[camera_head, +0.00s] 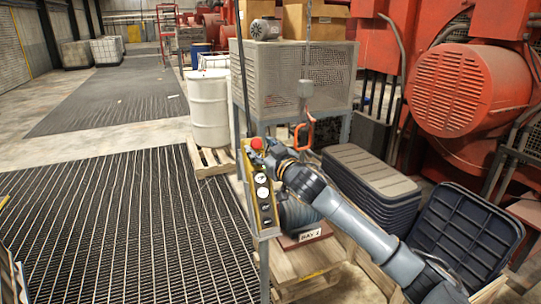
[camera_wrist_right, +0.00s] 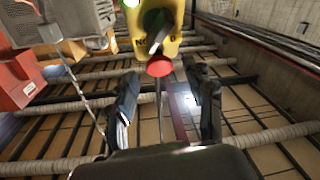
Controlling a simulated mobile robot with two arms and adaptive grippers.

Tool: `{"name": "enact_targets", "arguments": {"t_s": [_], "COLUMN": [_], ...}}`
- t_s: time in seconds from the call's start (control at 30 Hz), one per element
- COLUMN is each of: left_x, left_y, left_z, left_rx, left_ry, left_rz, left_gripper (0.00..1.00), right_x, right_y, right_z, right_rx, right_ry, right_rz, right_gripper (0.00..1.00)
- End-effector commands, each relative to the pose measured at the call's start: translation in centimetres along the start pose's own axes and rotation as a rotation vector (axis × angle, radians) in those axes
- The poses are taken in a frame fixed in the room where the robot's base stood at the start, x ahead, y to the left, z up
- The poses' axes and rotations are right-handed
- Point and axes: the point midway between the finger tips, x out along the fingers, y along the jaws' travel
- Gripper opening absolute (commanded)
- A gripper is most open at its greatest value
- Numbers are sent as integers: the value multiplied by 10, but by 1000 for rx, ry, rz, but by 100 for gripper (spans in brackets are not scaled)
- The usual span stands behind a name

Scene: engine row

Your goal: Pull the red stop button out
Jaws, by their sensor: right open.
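The red stop button (camera_head: 256,143) is a round red knob at the top of a narrow yellow control panel (camera_head: 249,175) on a post. My right gripper (camera_head: 262,154) is right at the button, coming in from the lower right. In the right wrist view the button (camera_wrist_right: 159,66) shows just past and between the two spread fingertips of my right gripper (camera_wrist_right: 165,85), with a visible gap on both sides. The gripper is open and holds nothing. My left gripper is out of view.
Below the button the panel carries several round dials and switches. A grey mesh cage (camera_head: 285,75) and an orange hook (camera_head: 302,137) are behind the gripper. Grey stacked lids (camera_head: 370,172) and a dark blue crate (camera_head: 465,235) stand to the right.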

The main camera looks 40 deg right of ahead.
Motion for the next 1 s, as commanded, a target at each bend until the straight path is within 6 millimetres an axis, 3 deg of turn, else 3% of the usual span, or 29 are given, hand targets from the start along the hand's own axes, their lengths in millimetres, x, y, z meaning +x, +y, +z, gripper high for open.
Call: {"name": "enact_targets", "arguments": {"t_s": [0.6,1.0], "left_x": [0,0], "left_y": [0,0], "left_z": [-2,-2], "left_rx": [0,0], "left_ry": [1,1], "left_rz": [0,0], "left_gripper": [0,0], "right_x": [-99,-114], "right_y": [-1,0], "right_z": [1,0], "right_rx": [-1,0], "right_ry": [-2,0], "right_rz": [-3,-1], "right_gripper": [53,53]}}
